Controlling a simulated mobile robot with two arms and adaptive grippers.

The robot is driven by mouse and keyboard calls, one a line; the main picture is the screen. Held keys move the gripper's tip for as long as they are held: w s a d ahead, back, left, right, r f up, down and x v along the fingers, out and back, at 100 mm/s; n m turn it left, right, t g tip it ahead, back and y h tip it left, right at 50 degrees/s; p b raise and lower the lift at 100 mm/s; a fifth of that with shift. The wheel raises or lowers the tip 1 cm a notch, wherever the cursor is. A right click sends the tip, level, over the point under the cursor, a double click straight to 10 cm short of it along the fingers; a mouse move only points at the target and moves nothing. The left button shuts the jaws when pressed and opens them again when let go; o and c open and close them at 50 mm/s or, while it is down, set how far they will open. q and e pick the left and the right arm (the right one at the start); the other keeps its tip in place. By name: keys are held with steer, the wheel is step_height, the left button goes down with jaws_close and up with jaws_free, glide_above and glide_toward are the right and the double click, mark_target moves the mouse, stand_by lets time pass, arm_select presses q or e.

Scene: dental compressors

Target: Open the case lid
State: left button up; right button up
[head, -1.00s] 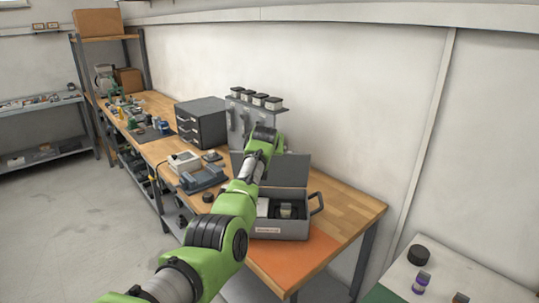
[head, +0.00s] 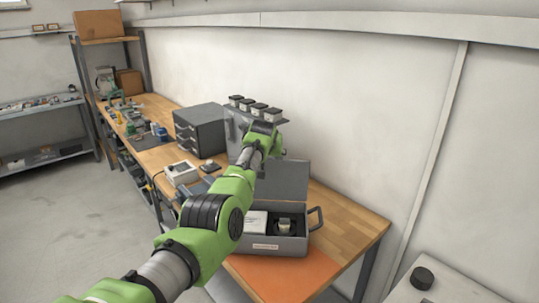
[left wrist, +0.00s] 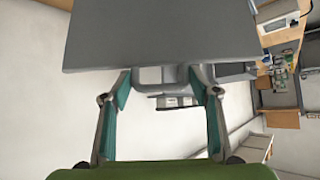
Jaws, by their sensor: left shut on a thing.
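The grey case (head: 293,246) stands on the workbench in the head view, with a label on its front and a handle on its right side. Its lid (head: 285,180) is raised and stands roughly upright at the back. A white item (head: 255,220) and a small dark-and-light device (head: 285,224) show inside. My left arm reaches over to the lid's left part; the arm hides the fingers there. In the left wrist view, my left gripper (left wrist: 160,76) is shut on the lid, whose grey panel (left wrist: 160,35) fills the top. My right gripper is not in view.
An orange mat (head: 285,272) lies in front of the case. A grey drawer unit (head: 202,130) and a rack with dark-topped containers (head: 256,107) stand behind and left. The bench's right end (head: 350,225) is clear. The wall is close behind.

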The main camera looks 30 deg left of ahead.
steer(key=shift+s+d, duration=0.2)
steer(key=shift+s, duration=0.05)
arm_select(q)
steer(key=o, duration=1.3)
steer(key=shift+s+r, duration=0.1)
steer(key=shift+s, duration=0.05)
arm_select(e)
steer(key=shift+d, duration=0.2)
arm_select(q)
steer(key=shift+d, duration=0.1)
steer(key=v, duration=1.2)
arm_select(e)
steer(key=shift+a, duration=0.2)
